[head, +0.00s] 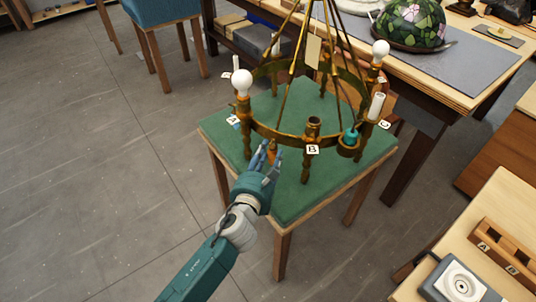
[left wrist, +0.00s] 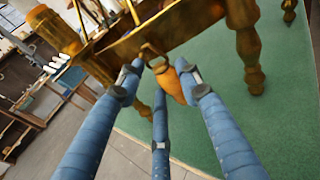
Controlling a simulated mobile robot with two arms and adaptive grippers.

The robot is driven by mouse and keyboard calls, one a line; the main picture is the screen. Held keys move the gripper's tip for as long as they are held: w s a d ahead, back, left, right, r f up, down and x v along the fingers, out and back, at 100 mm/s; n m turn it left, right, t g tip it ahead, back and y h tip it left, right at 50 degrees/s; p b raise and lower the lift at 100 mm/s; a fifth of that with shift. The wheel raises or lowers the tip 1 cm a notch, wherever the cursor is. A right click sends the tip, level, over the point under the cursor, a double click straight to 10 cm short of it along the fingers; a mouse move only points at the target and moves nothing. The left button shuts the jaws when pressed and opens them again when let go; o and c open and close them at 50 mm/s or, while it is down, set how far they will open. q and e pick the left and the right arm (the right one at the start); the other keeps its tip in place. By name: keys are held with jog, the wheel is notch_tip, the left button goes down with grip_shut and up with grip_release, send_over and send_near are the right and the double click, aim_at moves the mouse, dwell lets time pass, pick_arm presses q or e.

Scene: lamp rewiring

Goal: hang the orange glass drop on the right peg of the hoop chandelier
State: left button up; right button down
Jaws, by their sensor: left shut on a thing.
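The brass hoop chandelier (head: 285,135) stands on a green-topped table, with its cords rising out of the top of the head view. My left gripper (head: 269,156) is at the front of the hoop, between the tags A and B. It is shut on the orange glass drop (left wrist: 172,84), a small bit of which shows between the fingers in the head view (head: 274,156). In the left wrist view the drop's dark loop (left wrist: 150,53) is close under the brass hoop band (left wrist: 165,27). I cannot tell whether the loop is on a peg. My right gripper is not in view.
White bulbs (head: 242,82) and a candle sleeve (head: 376,105) stand on the hoop. A teal piece (head: 350,136) sits at the right front arm. The green tabletop (head: 235,150) is mostly clear. A bench with a stained-glass shade (head: 411,24) stands behind.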

pick_arm(q)
jog(key=o, duration=1.2)
jog(key=v, duration=1.2)
jog(key=shift+r, duration=0.1)
dwell(0.6)
